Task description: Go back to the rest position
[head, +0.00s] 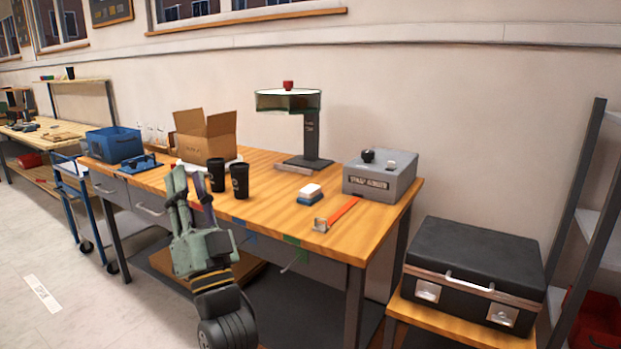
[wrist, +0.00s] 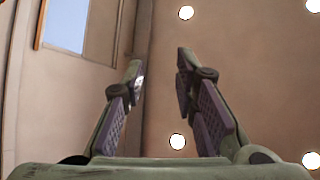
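My gripper (head: 188,187) points upward in front of the wooden workbench (head: 275,209), left of its middle in the head view. Its two fingers stand apart with nothing between them. The wrist view also shows my gripper (wrist: 158,75) open and empty, with wall and ceiling behind it. A laser marker (head: 311,135) stands at the back of the workbench, with a small red object (head: 288,85) on top of its head. The gripper is well apart from it.
Two black cups (head: 239,181) stand just right of my gripper. An open cardboard box (head: 207,138), a blue crate (head: 114,145), a grey box (head: 380,177) and an orange-handled tool (head: 343,211) are on the workbench. A black case (head: 476,262) sits on a low table at right.

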